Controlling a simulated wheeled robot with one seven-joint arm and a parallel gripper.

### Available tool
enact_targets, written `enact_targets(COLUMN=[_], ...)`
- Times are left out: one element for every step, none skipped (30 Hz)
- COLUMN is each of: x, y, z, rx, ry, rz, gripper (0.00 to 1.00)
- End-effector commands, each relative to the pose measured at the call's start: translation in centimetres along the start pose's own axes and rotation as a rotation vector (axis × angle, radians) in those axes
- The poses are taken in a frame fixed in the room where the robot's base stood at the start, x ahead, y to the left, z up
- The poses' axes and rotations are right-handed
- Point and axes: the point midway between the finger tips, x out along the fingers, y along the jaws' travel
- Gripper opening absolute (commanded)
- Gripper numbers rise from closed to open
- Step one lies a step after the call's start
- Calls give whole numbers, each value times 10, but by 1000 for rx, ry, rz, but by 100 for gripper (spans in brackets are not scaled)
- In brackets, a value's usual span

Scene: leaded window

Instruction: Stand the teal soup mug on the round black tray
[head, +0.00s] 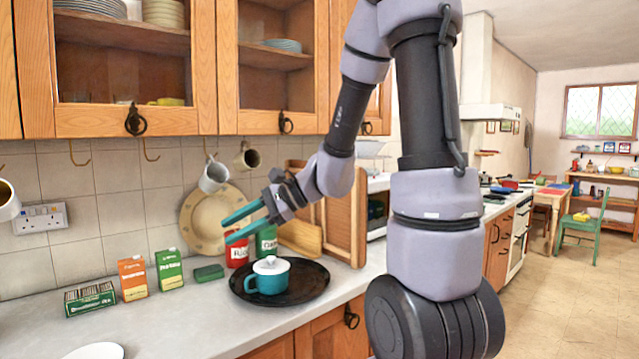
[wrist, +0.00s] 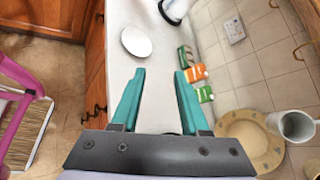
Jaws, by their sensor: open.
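The teal soup mug (head: 268,284) stands upright on the round black tray (head: 312,288), with a white lid on top and its handle toward the left. The tray lies flat on the counter, with its dark rim showing around the mug. My gripper (head: 228,231) is open and empty, above and slightly left of the mug, with its teal fingers apart and clear of it. In the wrist view the open fingers (wrist: 160,74) have only counter between them. The mug does not show in that view.
A red tin and a green tin (head: 266,242) stand just behind the tray. A green sponge (head: 209,273), an orange carton (head: 133,278) and a green carton (head: 170,270) stand to the left. Mugs hang from wall hooks. A white plate (head: 93,351) lies at front left; counter between is clear.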

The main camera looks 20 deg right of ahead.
Motion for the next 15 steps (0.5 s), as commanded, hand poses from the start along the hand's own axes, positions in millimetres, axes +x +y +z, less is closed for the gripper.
enact_targets(x=[-13,-21,-32,-40,-49,-62,-71,-82,-96,-107,-118,-131,-141,-150,-162], y=[7,13,21,26,31,37,41,44,48,50,51,53,53,53,53], z=[16,22,29,33,37,40,43,44,46,47,48,49,50,51,52], rx=[-108,-169,-249,-310,-369,-448,-507,-565,-641,-694,-745,-807,-851,-889,-936], ry=[35,59,97,128,162,209,248,289,346,391,435,492,533,572,620], rz=[48,81,124,154,183,218,243,267,296,314,331,350,362,373,385], gripper=[45,45,45,45,45,45,45,45,45,45,45,45,45,45,45])
